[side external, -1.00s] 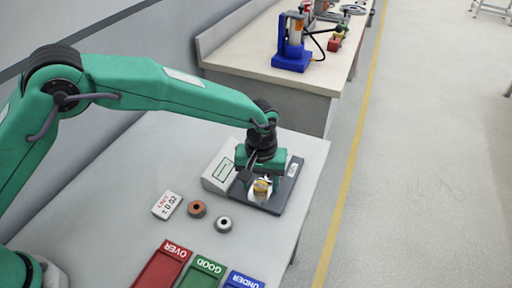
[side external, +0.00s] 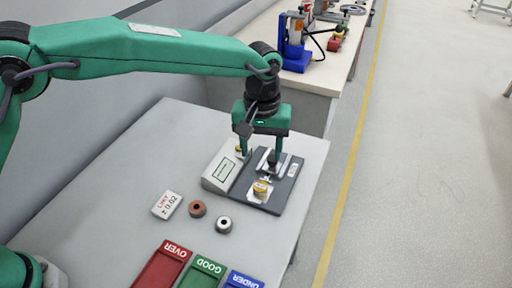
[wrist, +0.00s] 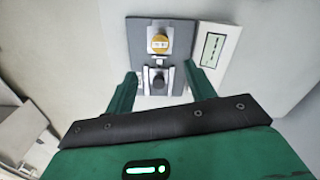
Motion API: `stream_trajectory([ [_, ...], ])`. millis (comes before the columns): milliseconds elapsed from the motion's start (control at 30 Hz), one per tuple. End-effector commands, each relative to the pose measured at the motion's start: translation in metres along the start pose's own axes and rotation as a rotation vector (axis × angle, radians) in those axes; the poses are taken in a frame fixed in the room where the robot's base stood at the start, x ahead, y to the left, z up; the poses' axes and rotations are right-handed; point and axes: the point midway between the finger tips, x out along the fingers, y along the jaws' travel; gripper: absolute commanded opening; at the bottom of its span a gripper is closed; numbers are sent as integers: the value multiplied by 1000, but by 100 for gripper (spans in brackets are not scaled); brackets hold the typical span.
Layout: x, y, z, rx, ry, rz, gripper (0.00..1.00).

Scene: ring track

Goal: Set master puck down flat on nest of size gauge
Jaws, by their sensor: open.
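The master puck (side external: 262,187), yellow with a pale marking, sits on the metal nest at the near end of the size gauge's dark base plate (side external: 284,197). It looks flat, but its underside is hidden. In the wrist view the puck (wrist: 158,44) is beyond my fingertips, with nothing gripping it. The gauge's pale display box (side external: 221,171) stands along one side of the plate. My gripper (side external: 261,154) is open and empty, raised above the far part of the gauge; it also shows in the wrist view (wrist: 160,74), its fingers either side of the metal slide and dark knob (wrist: 158,80).
A copper-coloured ring (side external: 197,209) and a silver ring (side external: 223,224) lie on the table left of the gauge, beside a limit card (side external: 167,204). Red (side external: 163,268), green (side external: 203,272) and blue (side external: 243,281) trays are at the front. A second bench stands behind.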

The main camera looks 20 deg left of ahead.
Motion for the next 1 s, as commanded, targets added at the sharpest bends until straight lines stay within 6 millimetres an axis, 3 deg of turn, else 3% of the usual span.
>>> stream_trajectory([
  [733, -7, -1, 0, 0, 1, 1, 55],
  [1000, -32, -28, -7, 12, 23, 25, 55],
])
